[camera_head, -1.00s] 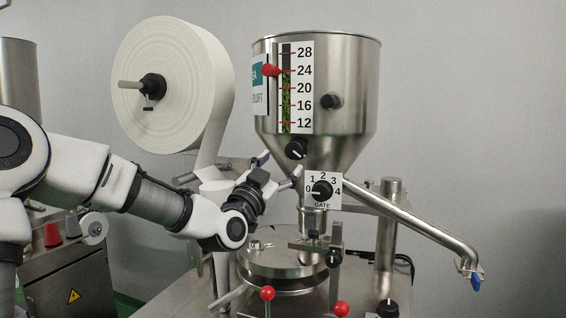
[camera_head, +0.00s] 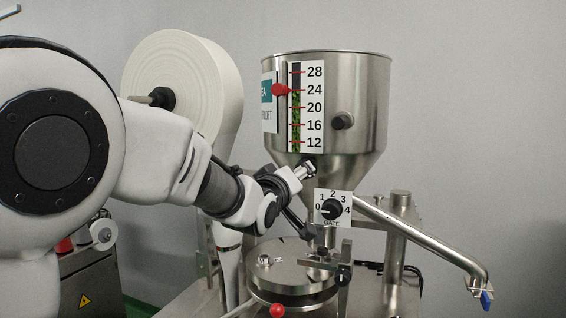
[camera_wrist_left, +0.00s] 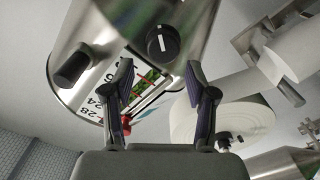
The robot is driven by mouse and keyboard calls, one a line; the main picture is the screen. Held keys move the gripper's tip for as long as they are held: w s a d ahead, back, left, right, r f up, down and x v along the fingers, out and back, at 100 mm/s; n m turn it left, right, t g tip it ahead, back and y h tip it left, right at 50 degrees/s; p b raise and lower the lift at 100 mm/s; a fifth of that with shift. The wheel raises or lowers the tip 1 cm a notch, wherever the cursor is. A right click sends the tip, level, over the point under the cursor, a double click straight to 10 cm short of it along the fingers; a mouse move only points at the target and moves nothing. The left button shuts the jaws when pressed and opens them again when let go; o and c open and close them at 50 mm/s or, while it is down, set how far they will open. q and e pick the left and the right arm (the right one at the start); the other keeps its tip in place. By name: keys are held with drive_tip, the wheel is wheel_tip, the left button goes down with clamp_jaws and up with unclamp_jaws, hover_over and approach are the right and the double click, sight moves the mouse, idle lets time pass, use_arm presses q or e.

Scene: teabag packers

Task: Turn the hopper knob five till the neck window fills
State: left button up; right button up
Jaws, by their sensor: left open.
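The steel hopper (camera_head: 350,110) stands in the middle of the head view. A black knob (camera_wrist_left: 162,42) with a white mark sits on its lower cone in the left wrist view. In the head view my gripper covers that spot. My left gripper (camera_head: 308,198) is open beside the cone; its fingertips (camera_wrist_left: 158,68) also show in the wrist view, apart, with the knob beyond them and nothing held. A gate dial (camera_head: 331,210) marked 0 to 4 sits below the cone, its mark near 0. The neck (camera_head: 325,237) below it is too small to read. My right gripper is out of view.
The level scale (camera_head: 315,107) shows green leaves up to about the red pointer (camera_head: 282,90) at 24. A second black knob (camera_head: 342,121) is on the hopper side. A paper roll (camera_head: 190,85) stands left, and a sloping tube (camera_head: 425,238) runs right.

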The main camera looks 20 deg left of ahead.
use_arm(q)
drive_tip(key=w+p, duration=0.1)
drive_tip(key=w, duration=0.1)
drive_tip(key=w+p, duration=0.2)
drive_tip(key=w, duration=0.1)
drive_tip(key=w+p, duration=0.1)
drive_tip(key=w, duration=0.1)
drive_tip(key=shift+w+a, duration=0.25)
drive_tip(key=shift+w, duration=0.15)
drive_tip(key=shift+d, duration=0.2)
drive_tip(key=shift+s+a, duration=0.1)
drive_tip(key=shift+s, duration=0.1)
drive_tip(key=c, duration=0.9)
